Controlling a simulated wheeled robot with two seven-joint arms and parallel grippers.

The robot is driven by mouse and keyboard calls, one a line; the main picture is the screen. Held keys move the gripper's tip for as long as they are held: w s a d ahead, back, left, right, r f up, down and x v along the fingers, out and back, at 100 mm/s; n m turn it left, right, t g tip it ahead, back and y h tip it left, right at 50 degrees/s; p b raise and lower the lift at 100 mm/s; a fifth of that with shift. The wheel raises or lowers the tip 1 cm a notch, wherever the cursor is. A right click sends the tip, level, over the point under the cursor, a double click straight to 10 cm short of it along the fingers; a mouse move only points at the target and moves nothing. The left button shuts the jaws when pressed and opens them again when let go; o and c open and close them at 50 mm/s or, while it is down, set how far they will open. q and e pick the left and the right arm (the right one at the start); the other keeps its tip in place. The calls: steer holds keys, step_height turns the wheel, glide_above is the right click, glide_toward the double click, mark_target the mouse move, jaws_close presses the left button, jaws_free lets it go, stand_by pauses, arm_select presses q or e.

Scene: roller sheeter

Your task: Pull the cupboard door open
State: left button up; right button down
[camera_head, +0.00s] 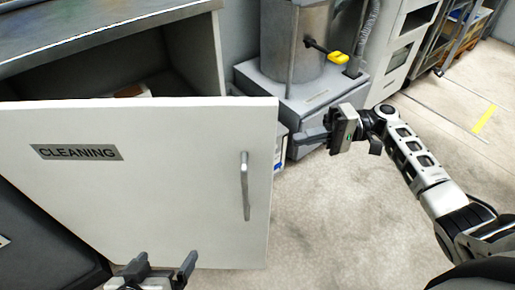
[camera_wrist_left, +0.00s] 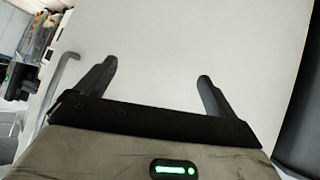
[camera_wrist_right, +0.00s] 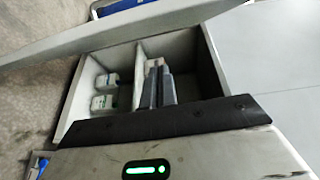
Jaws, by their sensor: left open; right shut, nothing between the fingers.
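The white cupboard door (camera_head: 150,190) with a CLEANING label stands swung out from the cupboard, whose dark inside shows above its top edge. Its bar handle (camera_head: 245,185) is near the door's right edge. My left gripper (camera_head: 164,262) is open and empty in front of the door's lower part, left of the handle. In the left wrist view the door panel (camera_wrist_left: 190,40) lies beyond its spread fingers, with the handle (camera_wrist_left: 58,85) left of them. My right gripper (camera_head: 303,138) is shut and empty, right of the door's free edge. In the right wrist view its fingers (camera_wrist_right: 158,75) point toward the compartment.
White containers (camera_wrist_right: 105,90) stand inside the compartment in the right wrist view. A grey machine base (camera_head: 305,95) with a metal cylinder and yellow-handled valve stands behind my right gripper. A worktop (camera_head: 100,30) lies above the cupboard. The floor (camera_head: 340,220) right of the door is clear.

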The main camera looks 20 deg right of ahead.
mark_target(263, 155)
steer(key=shift+y, duration=0.3)
steer(key=a, duration=0.3)
steer(key=s+a+p, duration=0.1)
steer(key=a, duration=0.3)
steer(key=s+a+r, duration=0.1)
steer(key=a, duration=0.2)
steer(key=shift+s+a+r, duration=0.1)
steer(key=shift+s+a, duration=0.1)
